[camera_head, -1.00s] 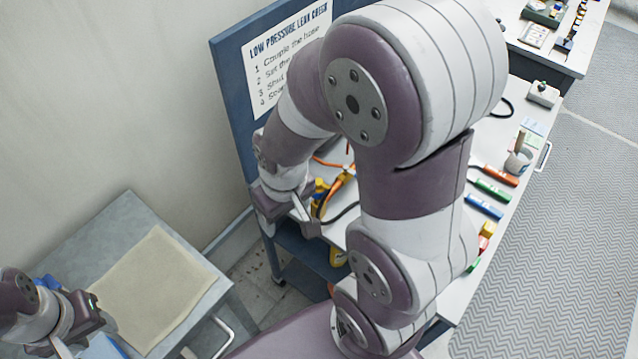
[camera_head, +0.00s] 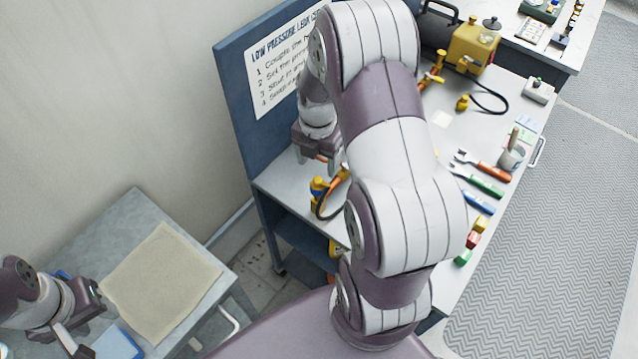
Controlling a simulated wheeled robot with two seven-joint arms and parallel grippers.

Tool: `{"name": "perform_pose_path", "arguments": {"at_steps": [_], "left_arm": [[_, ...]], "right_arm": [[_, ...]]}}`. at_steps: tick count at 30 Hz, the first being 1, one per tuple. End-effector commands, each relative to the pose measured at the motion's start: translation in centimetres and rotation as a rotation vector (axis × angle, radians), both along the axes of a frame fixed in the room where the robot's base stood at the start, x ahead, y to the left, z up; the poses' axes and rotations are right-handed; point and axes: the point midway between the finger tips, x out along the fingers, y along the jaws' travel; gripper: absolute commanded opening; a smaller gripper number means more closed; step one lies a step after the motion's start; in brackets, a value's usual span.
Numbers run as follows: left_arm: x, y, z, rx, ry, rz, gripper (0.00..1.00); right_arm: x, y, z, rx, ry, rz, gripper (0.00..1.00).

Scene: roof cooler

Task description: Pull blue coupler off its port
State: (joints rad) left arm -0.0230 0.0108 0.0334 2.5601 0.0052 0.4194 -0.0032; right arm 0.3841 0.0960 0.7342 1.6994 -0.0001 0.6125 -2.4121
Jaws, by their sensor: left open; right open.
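A yellow fitting (camera_head: 318,190) with an orange part and a black hose stands near the bench's left edge. My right gripper (camera_head: 316,162) is open and empty, pointing down above and behind this fitting, apart from it. A yellow pump-like unit (camera_head: 473,48) stands at the back of the bench with yellow fittings and a black hose beside it. My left gripper (camera_head: 75,340) is open at the lower left, over the side table.
A lettered board (camera_head: 240,110) stands behind. A beige mat (camera_head: 163,285) lies on the side table.

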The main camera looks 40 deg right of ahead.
Motion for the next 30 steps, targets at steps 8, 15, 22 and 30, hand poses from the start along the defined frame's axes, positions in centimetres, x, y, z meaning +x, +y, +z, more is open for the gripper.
{"name": "perform_pose_path", "arguments": {"at_steps": [8,15,22,30], "left_arm": [[0.0,0.0,-1.9,0.0,0.0,0.0,0.45],[0.0,0.0,-5.3,0.0,0.0,0.0,0.45],[0.0,0.0,-6.7,0.0,0.0,0.0,0.45],[0.0,0.0,-6.9,0.0,0.0,0.0,0.45]], "right_arm": [[0.0,0.0,-2.0,0.0,0.0,-0.001,0.67],[-0.1,0.1,-5.6,0.0,0.0,-0.001,0.67],[0.0,0.1,-8.4,0.0,-0.001,-0.001,0.67],[0.3,0.0,-9.0,-0.002,-0.009,-0.001,0.67]]}}
